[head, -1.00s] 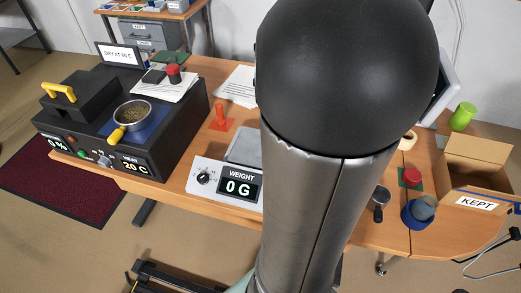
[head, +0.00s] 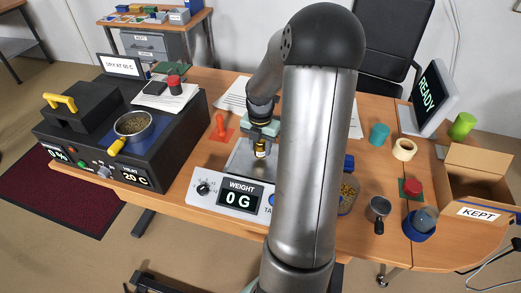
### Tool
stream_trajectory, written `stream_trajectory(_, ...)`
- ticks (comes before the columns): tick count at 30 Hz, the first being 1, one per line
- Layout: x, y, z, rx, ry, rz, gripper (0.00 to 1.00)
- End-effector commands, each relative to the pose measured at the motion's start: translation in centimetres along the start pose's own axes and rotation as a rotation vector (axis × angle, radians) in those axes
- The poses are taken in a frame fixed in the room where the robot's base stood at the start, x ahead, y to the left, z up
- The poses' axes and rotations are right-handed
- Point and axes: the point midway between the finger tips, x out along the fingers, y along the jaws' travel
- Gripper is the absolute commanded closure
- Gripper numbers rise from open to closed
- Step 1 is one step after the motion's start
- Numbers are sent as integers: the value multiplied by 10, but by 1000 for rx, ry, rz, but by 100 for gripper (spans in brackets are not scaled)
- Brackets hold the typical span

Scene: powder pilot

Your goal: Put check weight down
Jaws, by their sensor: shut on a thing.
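The check weight (head: 260,151), a small brass-coloured piece, shows in the head view between the dark fingers of my gripper (head: 260,145). My gripper is shut on it and points down over the scale's grey pan (head: 240,158). The scale display (head: 240,196) reads 0 G. I cannot tell how far above the pan the weight hangs. My arm hides the right part of the scale.
An orange stand (head: 219,128) is left of the pan, and a black dryer (head: 150,165) is further left. To the right are a portafilter-like cup (head: 378,209), a blue bowl (head: 418,226) and an open KEPT box (head: 480,187). A READY monitor (head: 430,95) stands behind.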

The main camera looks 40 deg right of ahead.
Motion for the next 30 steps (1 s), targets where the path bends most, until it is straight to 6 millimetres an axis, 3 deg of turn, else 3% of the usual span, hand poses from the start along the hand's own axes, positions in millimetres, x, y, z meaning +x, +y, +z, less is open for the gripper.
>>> stream_trajectory(4,20,0,-1,-1,1,-1,87)
stream_trajectory(15,24,0,-1,0,1,-1,87)
stream_trajectory(16,24,-1,-1,0,0,-1,57)
stream_trajectory(18,24,-1,-1,0,0,-1,41)
stream_trajectory(26,23,-1,-1,0,0,0,41)
stream_trajectory(30,14,0,0,0,-3,1,41)
